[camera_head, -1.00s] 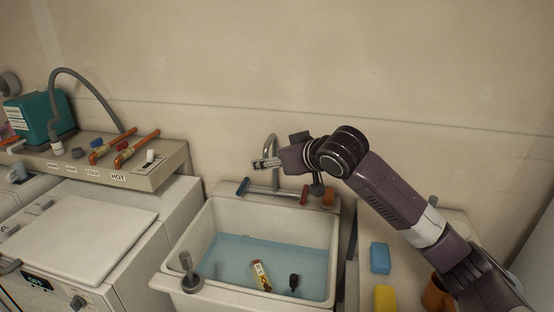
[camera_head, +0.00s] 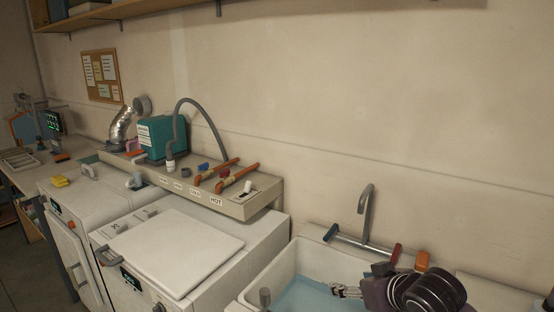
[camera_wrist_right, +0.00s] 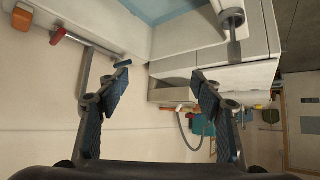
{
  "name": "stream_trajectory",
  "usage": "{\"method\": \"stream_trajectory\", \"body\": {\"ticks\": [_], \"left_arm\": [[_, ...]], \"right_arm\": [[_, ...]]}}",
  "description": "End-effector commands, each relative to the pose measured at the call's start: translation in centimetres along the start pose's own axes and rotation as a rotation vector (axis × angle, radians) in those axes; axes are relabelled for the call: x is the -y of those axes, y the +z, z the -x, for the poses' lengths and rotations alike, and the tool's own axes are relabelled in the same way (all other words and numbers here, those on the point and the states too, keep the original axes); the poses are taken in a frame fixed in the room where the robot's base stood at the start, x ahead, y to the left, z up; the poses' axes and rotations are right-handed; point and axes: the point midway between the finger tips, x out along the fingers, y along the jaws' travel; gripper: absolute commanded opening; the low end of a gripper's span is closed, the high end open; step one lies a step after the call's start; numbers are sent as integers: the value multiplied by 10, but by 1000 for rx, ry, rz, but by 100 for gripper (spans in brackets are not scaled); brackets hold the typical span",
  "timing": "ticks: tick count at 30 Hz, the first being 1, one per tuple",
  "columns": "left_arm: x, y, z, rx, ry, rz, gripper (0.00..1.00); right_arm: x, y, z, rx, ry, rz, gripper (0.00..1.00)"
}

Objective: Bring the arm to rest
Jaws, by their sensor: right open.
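My right gripper (camera_head: 346,291) is at the lower right of the head view, over the sink (camera_head: 284,262) and in front of its faucet. In the right wrist view its two fingers (camera_wrist_right: 158,95) are spread wide with nothing between them. My dark purple right arm comes in from the bottom right, and most of it is cut off by the frame. My left gripper is not in view.
The faucet (camera_head: 366,215) with its blue and red handles stands behind my right gripper.

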Motion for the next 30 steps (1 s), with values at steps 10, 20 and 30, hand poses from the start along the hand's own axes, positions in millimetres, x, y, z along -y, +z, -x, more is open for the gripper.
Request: {"method": "stream_trajectory", "body": {"ticks": [10,20,30], "left_arm": [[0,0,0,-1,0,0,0],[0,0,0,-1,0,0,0],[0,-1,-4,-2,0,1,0]], "right_arm": [[68,194,21,252,-22,-23,60],[85,312,82,466,31,-75,60],[87,386,97,602,69,-97,60]]}}
